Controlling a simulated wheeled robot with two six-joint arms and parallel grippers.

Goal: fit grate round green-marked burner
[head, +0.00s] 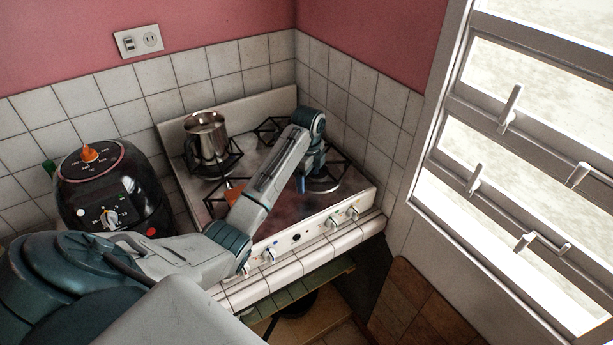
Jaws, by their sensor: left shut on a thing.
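The stove (283,222) stands in the corner with a light steel top. My left arm reaches over it from the left, and my left gripper (308,178) points down at the front right burner (322,186). The gripper is shut on a dark grate (340,167), whose thin bars show to its right, over or around that burner. The arm hides part of the grate, so I cannot tell whether it rests flat or is centred. I cannot make out a green mark. My right gripper is not in view.
A steel pot (206,143) stands on the back left burner. Another dark grate (270,129) is at the back right. An orange patch (236,193) shows at the front left. A black air fryer (112,190) stands left of the stove; tiled walls close the back and right.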

